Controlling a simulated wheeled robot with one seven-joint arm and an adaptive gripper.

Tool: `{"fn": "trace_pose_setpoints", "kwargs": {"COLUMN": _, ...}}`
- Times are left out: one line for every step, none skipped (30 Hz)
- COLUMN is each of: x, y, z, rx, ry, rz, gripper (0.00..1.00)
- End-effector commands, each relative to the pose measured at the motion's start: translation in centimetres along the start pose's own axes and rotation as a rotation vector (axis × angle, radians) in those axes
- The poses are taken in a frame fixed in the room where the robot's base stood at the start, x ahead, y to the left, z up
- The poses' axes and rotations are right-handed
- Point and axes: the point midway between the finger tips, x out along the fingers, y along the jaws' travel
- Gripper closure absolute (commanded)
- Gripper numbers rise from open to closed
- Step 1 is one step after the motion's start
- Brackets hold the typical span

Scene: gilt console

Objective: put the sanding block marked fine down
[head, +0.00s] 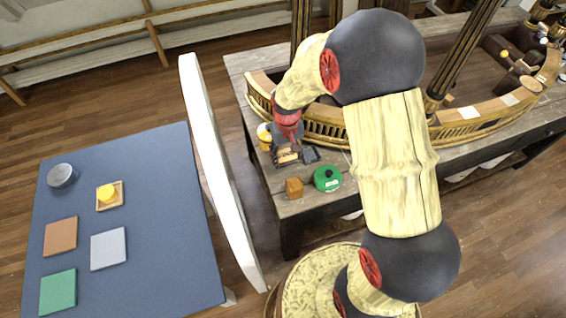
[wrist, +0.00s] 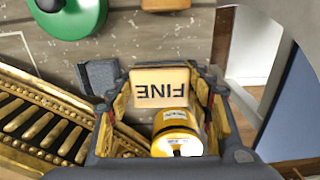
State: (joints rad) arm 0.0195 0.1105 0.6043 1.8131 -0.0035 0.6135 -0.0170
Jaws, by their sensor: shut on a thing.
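The sanding block marked fine (wrist: 160,88) is a tan block with the word FINE on its face. My gripper (wrist: 160,92) is shut on it, with a finger on either side. In the head view my gripper (head: 288,150) is low over the near left end of the wooden bench (head: 262,98). I cannot tell whether the block touches the bench top.
A dark grey block (head: 311,155) is close beside the gripper. A yellow container (head: 264,136) stands on its other side. An orange-brown block (head: 294,188) and a green round tin (head: 327,178) are nearer. A white panel (head: 215,165) separates the blue table (head: 150,240).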

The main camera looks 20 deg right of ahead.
Motion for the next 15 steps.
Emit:
{"fn": "trace_pose_setpoints", "kwargs": {"x": 0.4, "y": -0.2, "z": -0.2, "rx": -0.001, "ry": 0.000, "rz": 0.000, "gripper": 0.77}}
{"fn": "trace_pose_setpoints", "kwargs": {"x": 0.5, "y": -0.3, "z": -0.3, "rx": -0.001, "ry": 0.000, "rz": 0.000, "gripper": 0.77}}
{"fn": "trace_pose_setpoints", "kwargs": {"x": 0.6, "y": -0.4, "z": -0.3, "rx": -0.001, "ry": 0.000, "rz": 0.000, "gripper": 0.77}}
{"fn": "trace_pose_setpoints", "kwargs": {"x": 0.7, "y": -0.4, "z": -0.4, "rx": 0.000, "ry": 0.000, "rz": 0.000, "gripper": 0.77}}
{"fn": "trace_pose_setpoints", "kwargs": {"x": 0.8, "y": -0.5, "z": -0.5, "rx": 0.000, "ry": 0.000, "rz": 0.000, "gripper": 0.77}}
{"fn": "trace_pose_setpoints", "kwargs": {"x": 1.1, "y": -0.7, "z": -0.6, "rx": 0.000, "ry": 0.000, "rz": 0.000, "gripper": 0.77}}
{"fn": "trace_pose_setpoints", "kwargs": {"x": 1.3, "y": -0.8, "z": -0.7, "rx": 0.000, "ry": 0.000, "rz": 0.000, "gripper": 0.77}}
{"fn": "trace_pose_setpoints", "kwargs": {"x": 1.6, "y": -1.0, "z": -0.8, "rx": 0.000, "ry": 0.000, "rz": 0.000, "gripper": 0.77}}
{"fn": "trace_pose_setpoints", "kwargs": {"x": 2.2, "y": -1.1, "z": -0.8, "rx": 0.000, "ry": -0.002, "rz": 0.000, "gripper": 0.77}}
{"fn": "trace_pose_setpoints", "kwargs": {"x": 2.8, "y": -1.0, "z": -0.8, "rx": 0.001, "ry": -0.003, "rz": 0.000, "gripper": 0.77}}
{"fn": "trace_pose_setpoints", "kwargs": {"x": 3.3, "y": -1.0, "z": -0.7, "rx": 0.001, "ry": -0.004, "rz": 0.000, "gripper": 0.77}}
{"fn": "trace_pose_setpoints", "kwargs": {"x": 3.9, "y": -1.0, "z": -0.8, "rx": 0.001, "ry": -0.003, "rz": 0.000, "gripper": 0.77}}
{"fn": "trace_pose_setpoints", "kwargs": {"x": 4.2, "y": -1.0, "z": -0.8, "rx": 0.001, "ry": -0.002, "rz": 0.000, "gripper": 0.77}}
{"fn": "trace_pose_setpoints", "kwargs": {"x": 4.5, "y": -1.0, "z": -0.8, "rx": 0.001, "ry": -0.001, "rz": 0.000, "gripper": 0.77}}
{"fn": "trace_pose_setpoints", "kwargs": {"x": 4.6, "y": -1.0, "z": -0.8, "rx": 0.001, "ry": -0.001, "rz": 0.000, "gripper": 0.77}}
